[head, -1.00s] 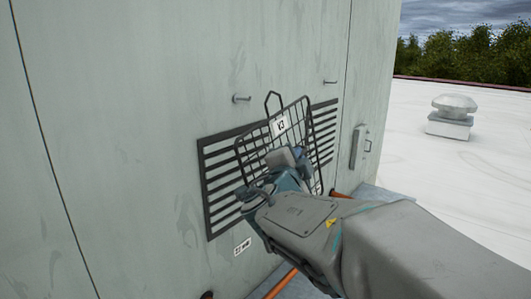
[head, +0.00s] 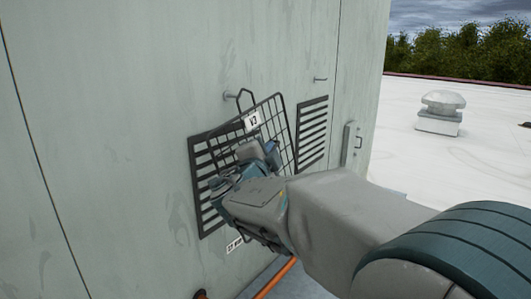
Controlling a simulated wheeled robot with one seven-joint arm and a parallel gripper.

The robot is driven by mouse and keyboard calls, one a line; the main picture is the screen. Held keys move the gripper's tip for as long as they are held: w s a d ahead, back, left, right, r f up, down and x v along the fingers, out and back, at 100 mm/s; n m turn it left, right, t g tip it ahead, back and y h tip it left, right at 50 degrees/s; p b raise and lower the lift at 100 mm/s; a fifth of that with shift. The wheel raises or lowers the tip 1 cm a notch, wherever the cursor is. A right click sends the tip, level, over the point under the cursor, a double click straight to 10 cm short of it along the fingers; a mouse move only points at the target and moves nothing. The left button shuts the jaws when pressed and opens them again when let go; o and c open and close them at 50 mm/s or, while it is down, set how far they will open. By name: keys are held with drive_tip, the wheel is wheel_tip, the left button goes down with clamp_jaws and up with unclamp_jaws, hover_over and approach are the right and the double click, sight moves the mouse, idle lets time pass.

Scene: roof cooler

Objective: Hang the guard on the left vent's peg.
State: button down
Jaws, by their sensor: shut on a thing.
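The guard (head: 280,122) is a dark wire grid with a hanging loop (head: 246,91) on its top edge and a white tag marked V3. My gripper (head: 247,158) is shut on the guard and holds it tilted in front of the left vent (head: 206,205), a dark louvred grille. The left vent's peg (head: 230,97) sticks out of the wall above that vent. The loop is just right of the peg's tip in the head view; I cannot tell whether they touch. The guard hides part of the left vent, and my gripper hides the guard's lower left.
A right vent (head: 313,128) with its own peg (head: 320,79) is farther along the grey cabinet wall (head: 130,120). A door handle (head: 348,143) is beyond it. An orange pipe (head: 277,278) runs low at the base. The white roof (head: 450,190) is open at right.

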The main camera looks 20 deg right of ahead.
drive_tip(key=shift+w+a, duration=1.05)
drive_tip(key=shift+w, duration=0.3)
drive_tip(key=shift+w+a+f, duration=0.35)
drive_tip(key=shift+w+f, duration=0.1)
drive_tip(key=shift+w, duration=0.05)
drive_tip(key=shift+f, duration=0.1)
drive_tip(key=c, duration=1.5)
unclamp_jaws()
drive_tip(key=shift+f, duration=0.15)
